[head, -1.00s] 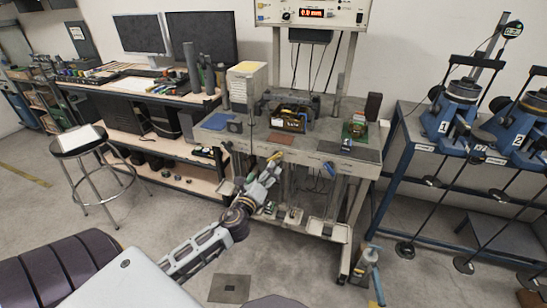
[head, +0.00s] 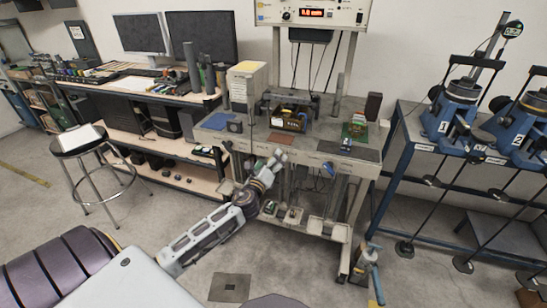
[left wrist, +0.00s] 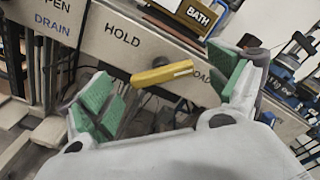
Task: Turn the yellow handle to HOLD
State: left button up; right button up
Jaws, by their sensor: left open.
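The yellow handle (left wrist: 162,74) shows in the left wrist view, a bar lying nearly level on the grey front panel (left wrist: 85,30). In the head view the handle is hidden by my gripper. My left gripper (head: 280,154) is at the bench's front edge. Its green-padded fingers are open, one on each side of the handle, with gaps visible at both ends. My right gripper is not in view.
A DRAIN label (left wrist: 52,45) is at the panel's far left. A BATH-labelled box (left wrist: 198,14) stands above the panel. The bench (head: 335,150) carries a dark tray with items (head: 288,120). A blue-framed stand (head: 440,160) is at right. A stool (head: 80,140) is at left.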

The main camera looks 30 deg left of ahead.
pick_arm(q)
jog(key=shift+x, duration=1.55)
jog(key=c, duration=1)
jog(key=shift+c, duration=0.2)
